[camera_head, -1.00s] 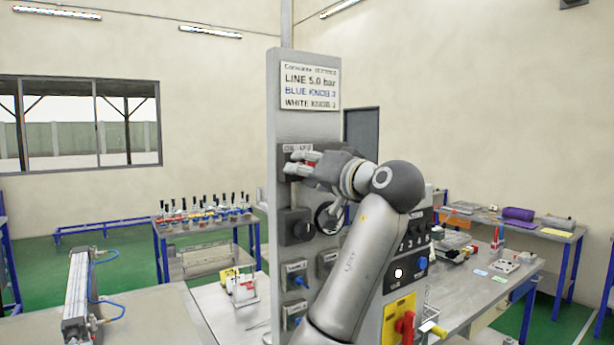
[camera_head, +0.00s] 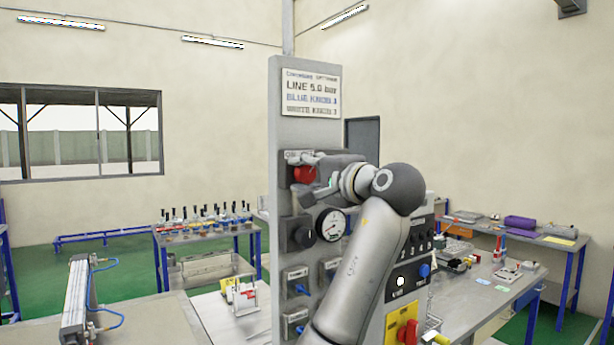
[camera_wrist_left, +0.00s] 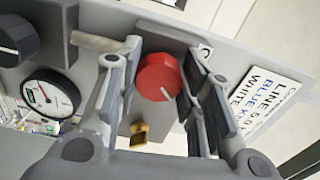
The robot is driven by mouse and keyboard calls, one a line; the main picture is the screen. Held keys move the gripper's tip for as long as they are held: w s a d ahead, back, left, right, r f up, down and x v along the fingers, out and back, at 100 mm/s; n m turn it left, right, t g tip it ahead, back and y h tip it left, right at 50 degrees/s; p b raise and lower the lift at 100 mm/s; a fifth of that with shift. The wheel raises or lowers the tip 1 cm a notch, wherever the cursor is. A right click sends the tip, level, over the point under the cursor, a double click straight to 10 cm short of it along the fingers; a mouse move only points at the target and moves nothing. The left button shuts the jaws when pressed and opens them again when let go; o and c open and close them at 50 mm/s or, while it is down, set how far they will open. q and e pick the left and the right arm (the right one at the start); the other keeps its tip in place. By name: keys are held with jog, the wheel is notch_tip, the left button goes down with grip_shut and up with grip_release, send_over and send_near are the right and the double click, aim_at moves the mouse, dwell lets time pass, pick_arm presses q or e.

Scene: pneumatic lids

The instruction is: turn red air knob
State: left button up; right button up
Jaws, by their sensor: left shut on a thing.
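The red air knob (camera_head: 304,174) sits on a dark plate high on the grey upright panel. In the left wrist view the same red knob (camera_wrist_left: 160,77) is round, with a pale pointer line toward the lower right of the picture. My left gripper (camera_head: 312,177) is at the knob, its fingers on either side. My right gripper is in neither view.
A black knob (camera_head: 297,231) and a white gauge (camera_head: 331,225) are below the red knob. A sign (camera_head: 311,92) is above it. A brass fitting (camera_wrist_left: 139,132) protrudes near the knob in the wrist view. A yellow plate with a red switch (camera_head: 408,332) is lower right.

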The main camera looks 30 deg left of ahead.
pick_arm(q)
jog(key=shift+m, duration=0.7)
jog(key=o, duration=1)
jog(key=shift+w, duration=0.1)
jog(key=v, duration=1.2)
